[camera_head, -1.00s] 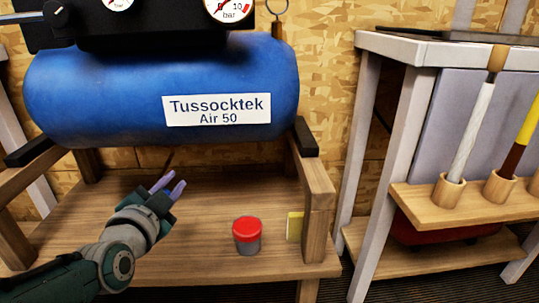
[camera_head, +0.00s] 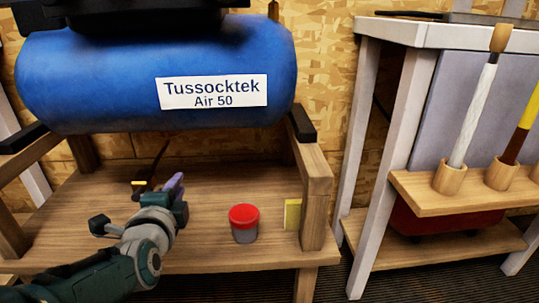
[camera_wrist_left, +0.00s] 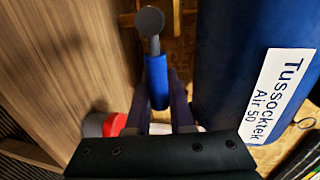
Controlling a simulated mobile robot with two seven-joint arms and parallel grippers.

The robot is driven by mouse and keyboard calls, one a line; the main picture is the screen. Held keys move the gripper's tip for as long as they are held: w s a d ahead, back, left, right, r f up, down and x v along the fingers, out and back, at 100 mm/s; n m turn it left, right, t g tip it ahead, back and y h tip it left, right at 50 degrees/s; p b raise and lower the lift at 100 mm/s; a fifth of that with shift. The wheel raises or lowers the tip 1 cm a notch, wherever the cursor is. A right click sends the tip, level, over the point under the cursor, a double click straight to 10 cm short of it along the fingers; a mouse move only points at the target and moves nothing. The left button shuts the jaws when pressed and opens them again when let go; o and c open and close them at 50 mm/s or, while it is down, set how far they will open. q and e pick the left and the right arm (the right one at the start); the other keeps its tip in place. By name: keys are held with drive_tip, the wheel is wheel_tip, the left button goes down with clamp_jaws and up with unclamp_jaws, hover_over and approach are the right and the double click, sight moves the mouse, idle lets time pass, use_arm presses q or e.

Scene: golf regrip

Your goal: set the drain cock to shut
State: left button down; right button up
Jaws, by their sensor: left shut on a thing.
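The drain cock (camera_head: 138,184) shows in the head view as a small brass-yellow part below the blue tank, at the foot of a thin dark pipe, partly hidden by my gripper. In the left wrist view its blue lever handle (camera_wrist_left: 158,85) runs from a dark round pivot (camera_wrist_left: 150,20) towards my gripper, alongside the tank. My left gripper (camera_head: 175,184) is under the tank, its purple fingers (camera_wrist_left: 160,110) on either side of the handle's end and shut on it. My right gripper is not in view.
The blue tank (camera_head: 130,90) hangs close above on a wooden stand (camera_head: 316,190). A red-lidded jar (camera_head: 244,222) and a yellow block (camera_head: 292,215) stand right of my gripper on the shelf (camera_head: 90,220). A bench with golf clubs (camera_head: 440,180) is at the right.

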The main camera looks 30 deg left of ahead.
use_arm(q)
drive_tip(key=shift+f, duration=0.15)
idle(0.3)
drive_tip(key=c, duration=0.8)
unclamp_jaws()
drive_tip(key=shift+s, duration=0.1)
drive_tip(key=p+v, duration=0.5)
drive_tip(key=v, duration=0.5)
drive_tip(key=shift+p, duration=0.3)
